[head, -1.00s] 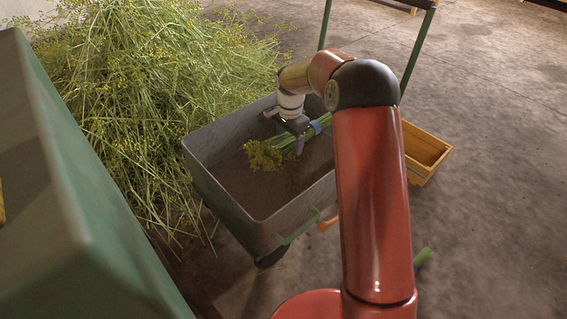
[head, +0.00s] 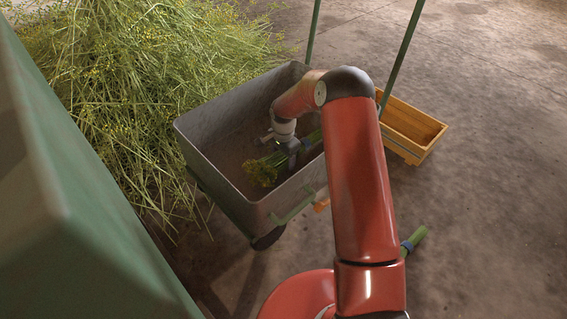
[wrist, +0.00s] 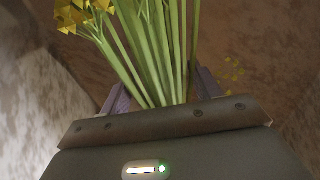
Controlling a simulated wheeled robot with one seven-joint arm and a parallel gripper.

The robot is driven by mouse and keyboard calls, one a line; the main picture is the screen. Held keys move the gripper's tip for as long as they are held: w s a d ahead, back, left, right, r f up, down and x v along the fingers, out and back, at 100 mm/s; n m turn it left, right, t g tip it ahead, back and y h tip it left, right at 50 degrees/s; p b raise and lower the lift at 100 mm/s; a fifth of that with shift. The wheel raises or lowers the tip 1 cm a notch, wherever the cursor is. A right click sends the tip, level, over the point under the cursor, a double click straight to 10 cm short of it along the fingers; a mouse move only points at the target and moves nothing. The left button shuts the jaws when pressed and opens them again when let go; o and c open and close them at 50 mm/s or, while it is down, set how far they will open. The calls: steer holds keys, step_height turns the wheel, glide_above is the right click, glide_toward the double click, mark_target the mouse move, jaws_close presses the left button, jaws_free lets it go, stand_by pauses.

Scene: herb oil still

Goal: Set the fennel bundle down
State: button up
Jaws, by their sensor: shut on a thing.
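The fennel bundle (head: 262,168) has green stalks and yellow flower heads, with a blue band near its stalk end. In the head view it is inside the grey metal cart (head: 222,185), low between the walls. My gripper (head: 291,150) is shut around its stalks. In the wrist view the stalks (wrist: 160,50) run up between the two purple-grey fingers, with yellow flowers at the top left. Whether the bundle touches the cart floor I cannot tell. My arm hides part of the cart's right side.
A large heap of loose fennel (head: 130,90) lies left of the cart. A wooden crate (head: 412,128) stands on the floor to the right. Another green bundle (head: 414,240) lies on the floor at lower right, partly behind my arm. A green panel fills the left edge.

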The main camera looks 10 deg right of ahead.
steer(key=shift+f, duration=1.35)
steer(key=shift+f, duration=0.2)
steer(key=o, duration=1.2)
steer(key=shift+c, duration=0.2)
steer(key=shift+r, duration=0.15)
